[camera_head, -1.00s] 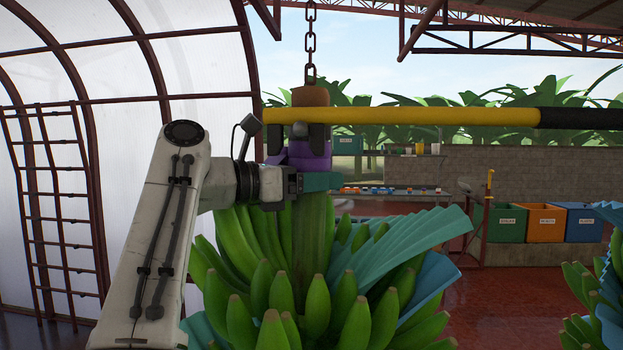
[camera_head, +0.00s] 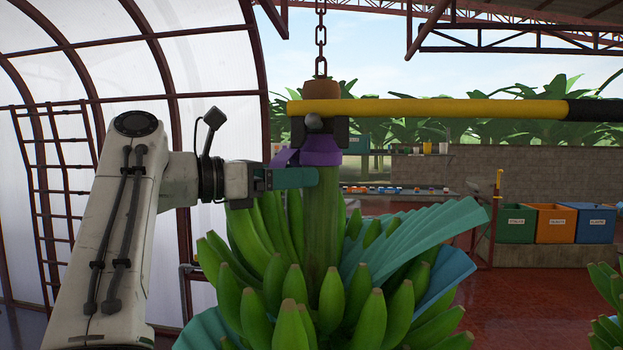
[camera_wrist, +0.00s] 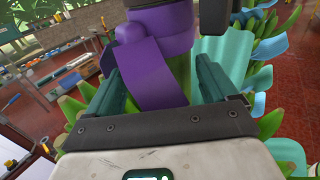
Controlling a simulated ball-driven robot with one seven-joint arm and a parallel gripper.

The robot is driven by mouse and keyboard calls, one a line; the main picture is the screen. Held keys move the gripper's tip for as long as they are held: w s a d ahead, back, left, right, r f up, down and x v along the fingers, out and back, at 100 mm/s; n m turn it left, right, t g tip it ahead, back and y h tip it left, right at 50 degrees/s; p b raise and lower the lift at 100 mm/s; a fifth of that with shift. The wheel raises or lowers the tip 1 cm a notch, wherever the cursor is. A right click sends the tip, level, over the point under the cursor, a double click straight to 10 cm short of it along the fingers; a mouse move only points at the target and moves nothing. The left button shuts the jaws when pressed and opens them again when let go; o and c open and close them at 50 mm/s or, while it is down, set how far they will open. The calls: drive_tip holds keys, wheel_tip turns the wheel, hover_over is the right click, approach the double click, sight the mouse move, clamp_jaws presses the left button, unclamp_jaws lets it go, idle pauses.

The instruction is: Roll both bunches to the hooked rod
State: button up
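A green banana bunch (camera_head: 370,310) hangs at the centre of the head view, with pleated blue-green sheets among its fruit. Its thick stem (camera_head: 328,220) has a purple band (camera_head: 322,152) at the top. A second bunch (camera_head: 606,325) is cut off at the right edge. My gripper (camera_head: 312,177) is at the stem's left side. In the wrist view its teal fingers (camera_wrist: 162,88) stand apart, with a loose purple strap (camera_wrist: 150,75) between them.
A chain (camera_head: 320,45) with a brown block (camera_head: 321,91) hangs above the stem. Green (camera_head: 516,223), orange (camera_head: 555,223) and blue (camera_head: 590,222) bins stand at the right back. A ladder (camera_head: 55,215) leans left. Red floor is open between bunches.

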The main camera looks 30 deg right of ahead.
sight(257, 222)
drive_tip(key=shift+a, duration=2.6)
drive_tip(key=shift+f, duration=0.1)
